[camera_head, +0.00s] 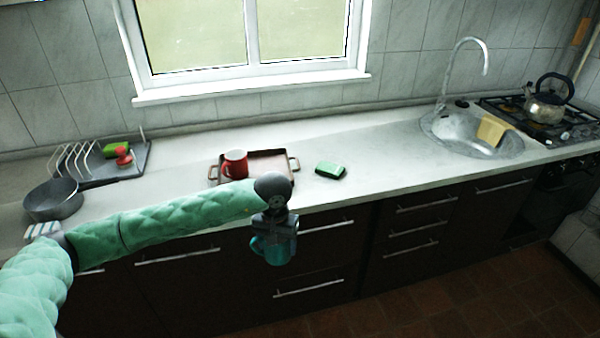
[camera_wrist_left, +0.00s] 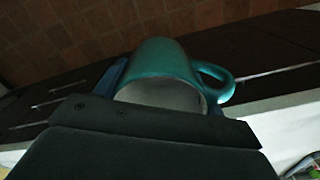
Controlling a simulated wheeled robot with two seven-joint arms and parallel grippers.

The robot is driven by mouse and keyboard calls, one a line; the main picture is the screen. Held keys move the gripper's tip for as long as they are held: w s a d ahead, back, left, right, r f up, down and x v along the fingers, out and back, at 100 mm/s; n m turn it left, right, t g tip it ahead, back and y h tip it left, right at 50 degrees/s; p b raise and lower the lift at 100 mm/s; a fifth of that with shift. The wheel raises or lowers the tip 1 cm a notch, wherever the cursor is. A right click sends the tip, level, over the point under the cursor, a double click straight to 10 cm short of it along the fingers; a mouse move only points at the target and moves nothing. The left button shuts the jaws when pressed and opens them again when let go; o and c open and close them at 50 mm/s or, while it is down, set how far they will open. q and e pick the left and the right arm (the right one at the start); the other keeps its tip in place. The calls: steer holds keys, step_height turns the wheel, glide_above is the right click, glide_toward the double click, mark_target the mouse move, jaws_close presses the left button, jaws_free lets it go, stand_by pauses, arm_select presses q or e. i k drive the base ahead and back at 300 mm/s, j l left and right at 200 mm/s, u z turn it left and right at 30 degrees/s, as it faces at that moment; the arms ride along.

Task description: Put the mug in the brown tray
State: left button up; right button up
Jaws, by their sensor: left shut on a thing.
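A teal mug (camera_head: 274,249) is held in my left gripper (camera_head: 275,237), in front of the cabinet fronts and below the counter's edge. In the left wrist view the mug (camera_wrist_left: 163,68) sits between the fingers of my left gripper (camera_wrist_left: 165,95), with its handle to the right and its pale inside partly showing. The brown tray (camera_head: 270,162) lies on the counter behind my left gripper, with a handle at each end. A red mug (camera_head: 236,164) stands in its left part. My right gripper is not in view.
A green sponge (camera_head: 330,170) lies right of the tray. A grey pan (camera_head: 54,200) and a dish rack (camera_head: 75,160) are at the left. A sink (camera_head: 470,133) and a kettle (camera_head: 546,104) on the stove are at the right. The counter between sponge and sink is clear.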

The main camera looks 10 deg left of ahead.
mark_target(255, 170)
steer(key=j+z, duration=0.4)
steer(key=j, duration=0.25)
steer(key=j+z, duration=0.35)
steer(key=j, duration=0.3)
steer(key=k, duration=0.05)
